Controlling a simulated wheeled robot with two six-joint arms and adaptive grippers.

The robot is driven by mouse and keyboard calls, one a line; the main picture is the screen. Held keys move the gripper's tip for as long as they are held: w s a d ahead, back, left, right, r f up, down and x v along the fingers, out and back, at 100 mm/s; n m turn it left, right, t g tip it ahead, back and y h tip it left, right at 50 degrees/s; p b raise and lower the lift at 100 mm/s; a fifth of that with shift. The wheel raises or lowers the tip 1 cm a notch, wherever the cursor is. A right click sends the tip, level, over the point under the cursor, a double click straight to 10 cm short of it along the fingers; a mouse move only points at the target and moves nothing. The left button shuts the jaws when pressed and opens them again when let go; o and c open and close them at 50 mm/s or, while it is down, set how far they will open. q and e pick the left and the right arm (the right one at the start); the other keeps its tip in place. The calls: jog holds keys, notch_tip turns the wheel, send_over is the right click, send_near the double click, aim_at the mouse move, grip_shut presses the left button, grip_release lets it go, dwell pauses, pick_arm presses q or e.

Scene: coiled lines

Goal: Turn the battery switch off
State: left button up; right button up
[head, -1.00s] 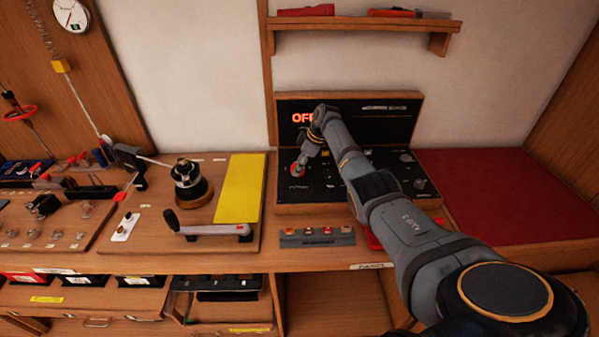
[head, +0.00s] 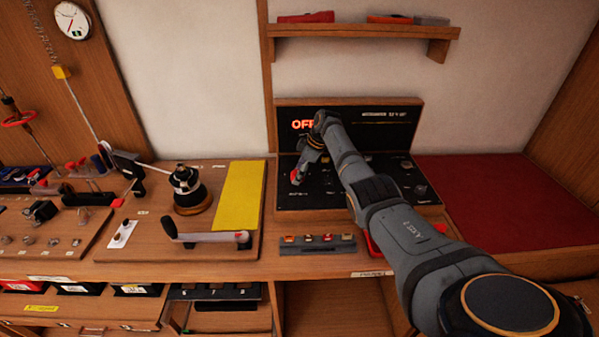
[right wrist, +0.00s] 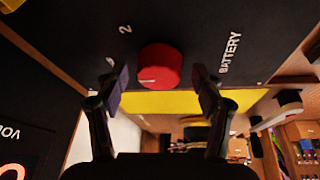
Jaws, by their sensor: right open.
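The red battery switch (right wrist: 160,64) is a round knob on the black panel, with a short white mark near its lower left edge. The word BATTERY is printed to its right in the right wrist view, and a 2 to its upper left. My right gripper (right wrist: 160,83) is open, with one finger on each side of the knob in that view. I cannot tell whether the fingers touch it. In the head view my right gripper (head: 299,174) is over the panel's left part and partly hides the knob. My left gripper is not in view.
The black panel (head: 350,192) has orange OFF letters (head: 302,124) on its upright back and several small knobs. A yellow mat (head: 238,195) and a crank handle (head: 205,238) lie to the left. A shelf (head: 360,31) hangs above. The red mat (head: 500,195) at right is clear.

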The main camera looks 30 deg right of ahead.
jog(key=shift+r, duration=0.1)
jog(key=v, duration=1.2)
